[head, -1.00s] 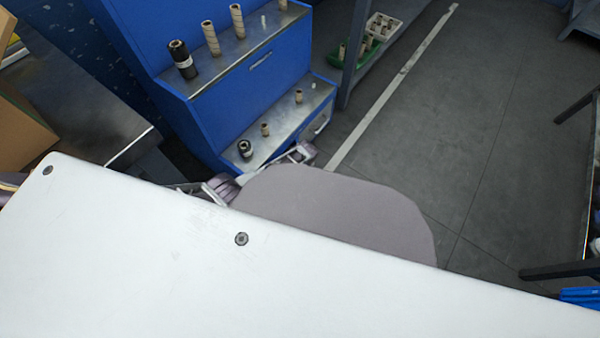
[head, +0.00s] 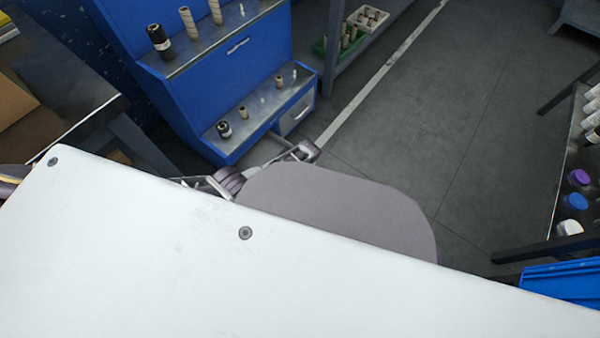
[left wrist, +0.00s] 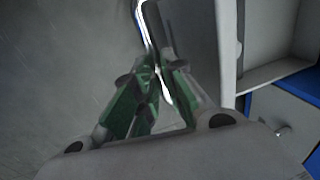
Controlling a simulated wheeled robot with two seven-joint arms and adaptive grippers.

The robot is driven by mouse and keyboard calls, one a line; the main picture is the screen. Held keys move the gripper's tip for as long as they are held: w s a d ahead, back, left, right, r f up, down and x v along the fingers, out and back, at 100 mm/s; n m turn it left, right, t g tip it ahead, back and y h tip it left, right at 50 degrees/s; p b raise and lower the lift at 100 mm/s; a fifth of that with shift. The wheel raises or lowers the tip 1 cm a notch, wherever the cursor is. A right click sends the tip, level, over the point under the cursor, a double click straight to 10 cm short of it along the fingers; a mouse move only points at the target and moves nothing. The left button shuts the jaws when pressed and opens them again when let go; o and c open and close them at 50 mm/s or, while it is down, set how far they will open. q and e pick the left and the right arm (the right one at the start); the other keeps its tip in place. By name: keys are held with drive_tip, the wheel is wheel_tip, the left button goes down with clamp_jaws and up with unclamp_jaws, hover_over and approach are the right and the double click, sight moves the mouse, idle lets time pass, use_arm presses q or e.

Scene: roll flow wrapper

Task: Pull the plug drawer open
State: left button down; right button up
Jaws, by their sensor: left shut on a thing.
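My left gripper (left wrist: 157,72) shows in the left wrist view, its green-padded fingers shut on a bright, thin metal handle (left wrist: 147,28). The handle stands along a grey panel (left wrist: 193,35), apparently a drawer front. To the right of this panel is a pale, hollow, box-like space (left wrist: 285,35), which may be the drawer's inside. In the head view, a small grey drawer front (head: 297,113) with a handle is set in the blue cabinet's lower right. I cannot tell whether it is the same drawer.
The blue cabinet (head: 210,95) carries several spools on its steps. A dark bench (head: 70,75) with a box is at left. A rack with bottles (head: 578,178) and a blue bin (head: 565,278) stand at right. Grey floor (head: 440,120) is clear between.

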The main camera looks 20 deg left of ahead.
use_arm(q)
drive_tip(key=shift+s+d, duration=0.1)
drive_tip(key=shift+d, duration=0.2)
drive_tip(key=c, duration=1.5)
unclamp_jaws()
drive_tip(key=shift+r, duration=0.25)
